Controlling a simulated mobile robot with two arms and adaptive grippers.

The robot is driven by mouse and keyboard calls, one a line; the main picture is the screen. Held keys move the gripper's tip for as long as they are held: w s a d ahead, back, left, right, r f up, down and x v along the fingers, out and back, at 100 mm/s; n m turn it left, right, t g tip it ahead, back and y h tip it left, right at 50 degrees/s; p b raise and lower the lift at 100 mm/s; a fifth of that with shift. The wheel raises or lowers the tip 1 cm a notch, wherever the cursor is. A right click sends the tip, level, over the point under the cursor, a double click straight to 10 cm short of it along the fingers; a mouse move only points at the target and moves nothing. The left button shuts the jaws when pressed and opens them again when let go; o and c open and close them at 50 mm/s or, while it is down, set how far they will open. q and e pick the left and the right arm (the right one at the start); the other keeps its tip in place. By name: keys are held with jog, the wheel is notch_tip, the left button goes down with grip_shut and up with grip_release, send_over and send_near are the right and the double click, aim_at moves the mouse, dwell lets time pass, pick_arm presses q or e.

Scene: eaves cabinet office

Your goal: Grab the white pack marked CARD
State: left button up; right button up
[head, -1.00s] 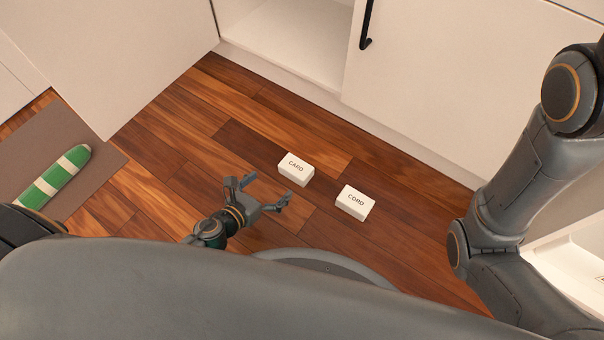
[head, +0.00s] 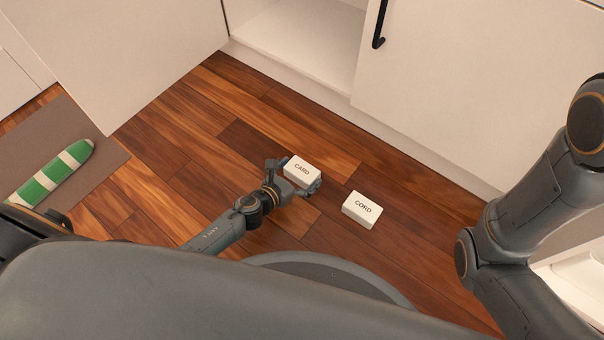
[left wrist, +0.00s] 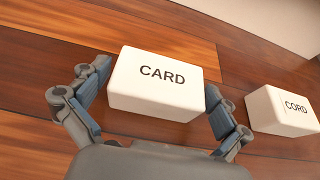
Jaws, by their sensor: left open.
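The white pack marked CARD (head: 302,170) lies on the wooden floor, label up. It also shows large in the left wrist view (left wrist: 158,92). My left gripper (head: 294,177) is open, with one finger on each side of this pack. In the left wrist view my left gripper (left wrist: 152,108) has the pack between its fingers, and the left finger looks slightly apart from it. I cannot tell whether the right finger touches it. A similar white pack marked CORD (head: 362,209) lies to the right, also in the left wrist view (left wrist: 282,110). My right gripper is not in view.
A white cabinet (head: 450,90) with a black handle (head: 380,25) stands behind the packs, with an open compartment (head: 300,45). A green and white striped object (head: 55,172) lies on a brown mat (head: 85,125) at the left. The floor between is clear.

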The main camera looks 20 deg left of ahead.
pick_arm(q)
jog(key=x, duration=0.2)
jog(key=shift+w+d+f, duration=0.1)
jog(key=shift+w+f, duration=0.1)
jog(key=shift+w, duration=0.05)
jog(key=c, duration=1)
jog(key=shift+r, duration=0.15)
